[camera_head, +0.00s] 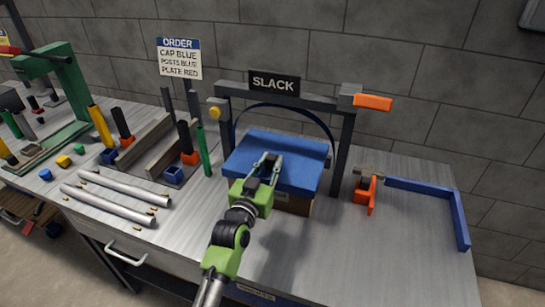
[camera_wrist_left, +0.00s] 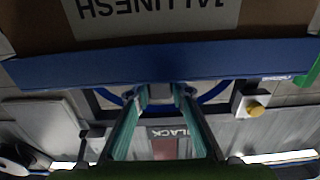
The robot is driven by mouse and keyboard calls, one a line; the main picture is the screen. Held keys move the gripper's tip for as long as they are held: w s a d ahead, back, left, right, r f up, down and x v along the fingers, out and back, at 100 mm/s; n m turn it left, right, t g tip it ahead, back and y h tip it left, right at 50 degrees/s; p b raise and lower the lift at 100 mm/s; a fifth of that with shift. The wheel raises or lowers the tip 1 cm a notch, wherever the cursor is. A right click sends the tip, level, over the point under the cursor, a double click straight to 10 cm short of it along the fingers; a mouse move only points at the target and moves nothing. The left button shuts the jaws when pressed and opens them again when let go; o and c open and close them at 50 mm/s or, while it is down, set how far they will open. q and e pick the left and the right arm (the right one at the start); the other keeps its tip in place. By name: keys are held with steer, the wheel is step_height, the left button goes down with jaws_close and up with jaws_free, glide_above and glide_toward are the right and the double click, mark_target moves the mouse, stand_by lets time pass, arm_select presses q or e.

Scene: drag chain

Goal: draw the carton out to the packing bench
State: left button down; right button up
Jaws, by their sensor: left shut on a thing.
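The brown carton (camera_head: 296,204) stands on the bench under the grey frame marked SLACK, with a wide blue cover (camera_head: 292,152) on top. Most of the carton is hidden by the cover and my arm. My left gripper (camera_head: 267,162) reaches in from the front and is shut at the blue cover; the exact grip is hard to make out. In the left wrist view the gripper's fingers (camera_wrist_left: 162,98) meet at the cover's blue edge (camera_wrist_left: 240,62), and the carton's brown face (camera_wrist_left: 40,32) carries an upside-down printed label. My right gripper is not in view.
The grey frame (camera_head: 342,145) closes both sides of the carton, with an orange lever (camera_head: 373,102). Right of it are an orange clamp (camera_head: 366,190) and blue rail (camera_head: 430,188). Silver tubes (camera_head: 118,198) and coloured posts fill the left. The bench's front right is clear.

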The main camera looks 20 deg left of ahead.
arm_select(q)
steer(key=shift+s+a+p, duration=0.1)
steer(key=shift+s+p, duration=1.1)
steer(key=shift+s, duration=1.4)
steer(key=s+p, duration=0.5)
steer(key=s, duration=1.1)
steer(key=shift+a+f, duration=0.15)
steer(key=shift+a, duration=0.1)
steer(key=c, duration=1.8)
jaws_free()
steer(key=shift+o, duration=0.2)
steer(key=s, duration=1.2)
steer(key=shift+a, duration=0.25)
